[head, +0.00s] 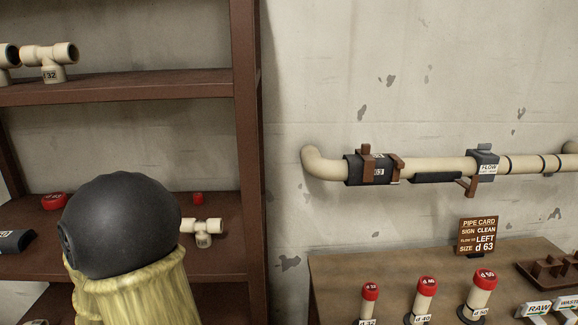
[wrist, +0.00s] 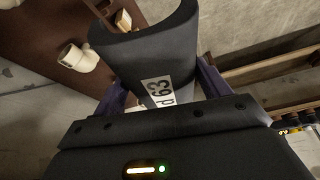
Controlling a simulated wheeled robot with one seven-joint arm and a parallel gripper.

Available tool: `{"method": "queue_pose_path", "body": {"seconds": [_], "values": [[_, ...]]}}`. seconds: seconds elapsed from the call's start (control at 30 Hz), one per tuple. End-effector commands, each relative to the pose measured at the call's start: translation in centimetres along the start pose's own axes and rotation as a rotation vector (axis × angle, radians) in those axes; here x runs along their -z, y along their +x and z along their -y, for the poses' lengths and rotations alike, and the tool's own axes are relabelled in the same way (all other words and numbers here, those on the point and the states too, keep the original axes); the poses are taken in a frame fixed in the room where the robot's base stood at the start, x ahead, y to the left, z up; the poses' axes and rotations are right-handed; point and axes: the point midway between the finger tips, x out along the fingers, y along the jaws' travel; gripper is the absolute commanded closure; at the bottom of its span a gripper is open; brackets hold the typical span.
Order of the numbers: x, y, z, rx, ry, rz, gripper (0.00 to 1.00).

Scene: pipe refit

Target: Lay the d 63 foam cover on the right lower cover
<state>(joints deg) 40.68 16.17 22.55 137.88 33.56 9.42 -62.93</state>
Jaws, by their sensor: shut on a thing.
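The d 63 foam cover (wrist: 150,55) is a dark grey curved half-shell with a white "d 63" label, filling the upper middle of the wrist view. My gripper (wrist: 160,88) is shut on it, with a purple finger at each side. In the head view neither gripper nor held cover can be made out. There, a dark lower cover (head: 437,178), the right one, lies under the cream wall pipe (head: 445,165). The pipe's upper side shows bare above it. To its left, a dark cover (head: 354,168) labelled 63 wraps the pipe at a brown bracket.
A dark FLOW piece (head: 482,165) sits on the pipe right of the lower cover. Below is a bench (head: 345,270) with red-capped pipe stubs (head: 425,297) and a pipe card (head: 478,237). A brown shelf (head: 245,120) with fittings stands left. Bare wall lies above the pipe.

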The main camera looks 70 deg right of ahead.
Motion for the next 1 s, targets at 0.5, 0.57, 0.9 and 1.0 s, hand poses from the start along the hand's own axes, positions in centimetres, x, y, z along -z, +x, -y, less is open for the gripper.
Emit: {"method": "queue_pose_path", "body": {"seconds": [0.5, 0.57, 0.9, 1.0], "values": [[3.3, 11.5, 5.9, -0.053, 0.121, -0.001, 0.52], [3.5, 12.2, 6.2, -0.057, 0.129, -0.001, 0.52], [4.5, 15.8, 8.0, -0.074, 0.169, -0.001, 0.52], [4.5, 15.7, 7.8, -0.076, 0.176, -0.004, 0.52]]}}
